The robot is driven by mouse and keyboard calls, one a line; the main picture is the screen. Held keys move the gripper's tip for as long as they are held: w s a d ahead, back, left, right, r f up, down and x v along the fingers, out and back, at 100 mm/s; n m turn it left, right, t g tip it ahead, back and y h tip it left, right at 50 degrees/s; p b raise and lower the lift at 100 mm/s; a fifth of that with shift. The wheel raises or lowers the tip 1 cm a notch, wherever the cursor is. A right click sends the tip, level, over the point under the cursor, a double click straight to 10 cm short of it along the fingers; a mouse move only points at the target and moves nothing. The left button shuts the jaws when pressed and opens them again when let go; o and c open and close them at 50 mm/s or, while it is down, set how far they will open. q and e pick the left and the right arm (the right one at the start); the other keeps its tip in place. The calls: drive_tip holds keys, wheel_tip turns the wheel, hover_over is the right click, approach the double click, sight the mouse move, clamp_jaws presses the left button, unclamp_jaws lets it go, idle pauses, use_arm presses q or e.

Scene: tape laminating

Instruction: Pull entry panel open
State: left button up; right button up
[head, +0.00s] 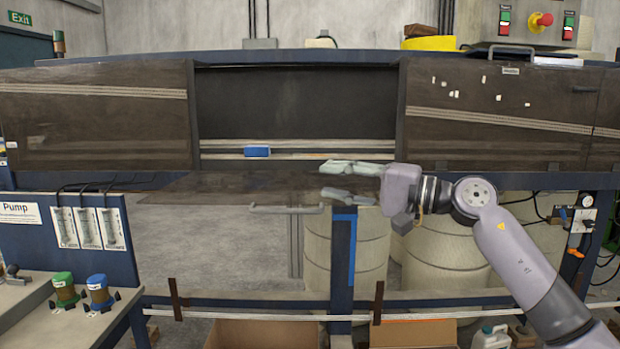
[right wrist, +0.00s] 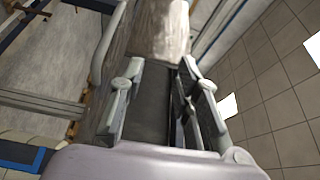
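The entry panel (head: 235,187) is a dark, brown-streaked sheet tilted nearly flat, standing out below the rectangular opening (head: 300,105) in the machine front. Its grey bar handle (head: 288,209) is along the near edge. My right gripper (head: 328,180) comes in from the right at the panel's right end. Its fingers are apart, one above the panel's level and one lower. The right wrist view shows the fingers (right wrist: 165,88) with the panel (right wrist: 130,45) beyond and the handle (right wrist: 105,45) to the left. I cannot tell whether they touch the panel. My left gripper is not in view.
Closed dark panels flank the opening at left (head: 90,125) and right (head: 500,125). A blue block (head: 257,151) sits on the opening's lower ledge. A blue post (head: 342,260) and pale drums (head: 440,250) stand below. A pump board (head: 70,235) is at the left.

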drive_tip(key=shift+v, duration=0.9)
drive_tip(key=shift+f, duration=0.1)
drive_tip(key=shift+c, duration=0.4)
